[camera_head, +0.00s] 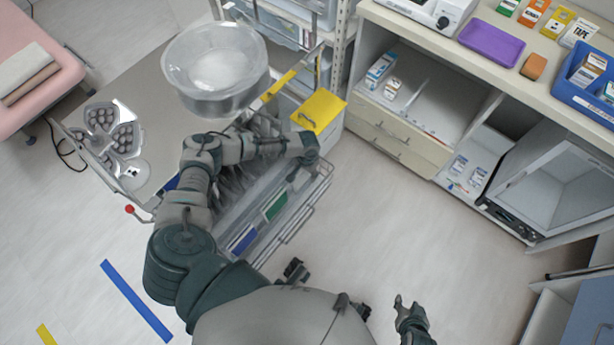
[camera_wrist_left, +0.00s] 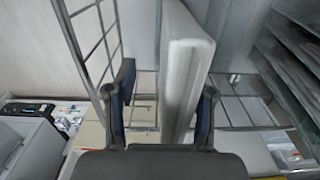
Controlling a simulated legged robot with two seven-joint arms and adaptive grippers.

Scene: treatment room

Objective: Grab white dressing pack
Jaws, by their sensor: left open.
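A white, slab-shaped pack (camera_wrist_left: 187,75) stands on edge between the fingers of my left gripper (camera_wrist_left: 167,92) in the left wrist view. The left gripper is open, with a finger on each side of the pack and a visible gap on the left. The right finger is close to the pack; I cannot tell if it touches.
In the wrist view, wire racks (camera_wrist_left: 90,45) flank the pack. Floor right of the cart is clear.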

